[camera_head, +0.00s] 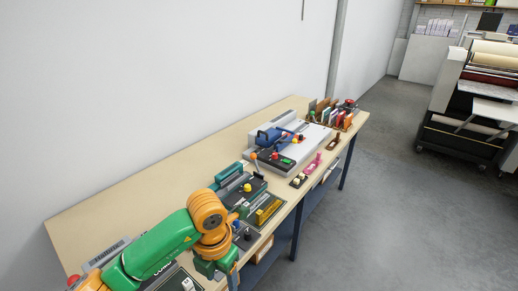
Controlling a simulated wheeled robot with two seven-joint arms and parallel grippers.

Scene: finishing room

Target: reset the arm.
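My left arm, green and orange, comes in from the lower left over the near part of the long wooden table (150,185). It bends at an orange joint and points down at the table's front edge. My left gripper (216,268) is at the end of this arm, low in the view. Its fingers are too small and covered to tell whether they are open or shut, and nothing held can be made out. My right arm and gripper do not show.
A green and black device (241,184) and a yellow-framed tray (264,211) lie just beyond the arm. A grey machine with a blue handle (272,137) and a rack of tools (333,113) stand farther along. A large machine (480,105) stands right; the grey floor (400,200) between is clear.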

